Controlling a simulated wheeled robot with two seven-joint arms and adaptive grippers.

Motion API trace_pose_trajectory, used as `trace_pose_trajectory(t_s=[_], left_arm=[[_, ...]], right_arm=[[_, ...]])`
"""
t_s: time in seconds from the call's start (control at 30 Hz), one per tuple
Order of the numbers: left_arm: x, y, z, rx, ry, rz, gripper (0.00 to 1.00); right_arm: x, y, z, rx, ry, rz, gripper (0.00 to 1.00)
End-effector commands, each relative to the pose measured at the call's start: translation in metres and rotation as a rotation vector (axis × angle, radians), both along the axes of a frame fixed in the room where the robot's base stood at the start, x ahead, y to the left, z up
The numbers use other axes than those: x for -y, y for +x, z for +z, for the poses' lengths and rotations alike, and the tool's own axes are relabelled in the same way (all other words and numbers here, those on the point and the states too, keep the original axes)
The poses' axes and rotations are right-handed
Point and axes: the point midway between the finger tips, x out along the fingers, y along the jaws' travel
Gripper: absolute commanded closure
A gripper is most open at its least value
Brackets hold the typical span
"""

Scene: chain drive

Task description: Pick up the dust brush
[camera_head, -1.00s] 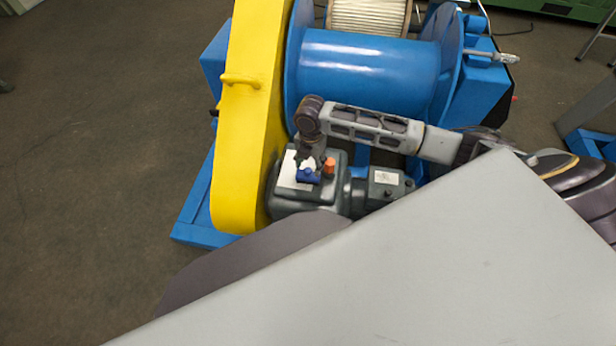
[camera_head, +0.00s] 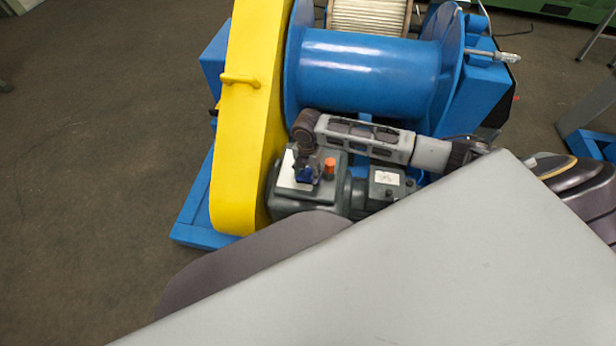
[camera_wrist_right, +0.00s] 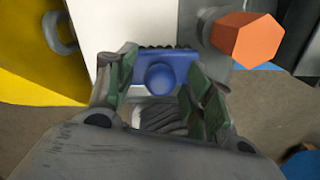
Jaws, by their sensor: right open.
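The dust brush is blue with a round knob and dark bristles along its far edge. In the wrist view the brush (camera_wrist_right: 160,76) sits between the fingers of my right gripper (camera_wrist_right: 161,68), against a white sheet. The fingers are apart, one on each side of it; I cannot tell whether they touch it. In the head view the brush (camera_head: 304,175) is a small blue patch on top of the dark gearbox, partly hidden by my right gripper (camera_head: 306,168), which points down over it. My left gripper is not in view.
An orange hexagonal cap (camera_wrist_right: 246,40) stands close to the right of the brush. The white sheet (camera_head: 288,176) lies on the gearbox (camera_head: 290,207). A yellow chain guard (camera_head: 244,140) rises on the left, and a blue drum (camera_head: 365,75) lies behind my arm.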

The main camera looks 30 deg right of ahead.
Motion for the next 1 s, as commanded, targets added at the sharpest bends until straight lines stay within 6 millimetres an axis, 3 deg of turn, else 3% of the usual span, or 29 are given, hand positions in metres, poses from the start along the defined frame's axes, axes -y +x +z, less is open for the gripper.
trace_pose_trajectory(t_s=[0.13, 0.53, 1.0], left_arm=[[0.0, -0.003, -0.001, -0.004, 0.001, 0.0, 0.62], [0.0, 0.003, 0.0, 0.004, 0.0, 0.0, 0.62], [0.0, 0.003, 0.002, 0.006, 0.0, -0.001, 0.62]], right_arm=[[0.0, 0.0, 0.0, 0.0, 0.0, 0.0, 0.5], [0.0, 0.0, 0.001, 0.001, -0.001, 0.0, 1.0], [0.001, 0.001, 0.013, 0.002, -0.001, -0.001, 1.0]])
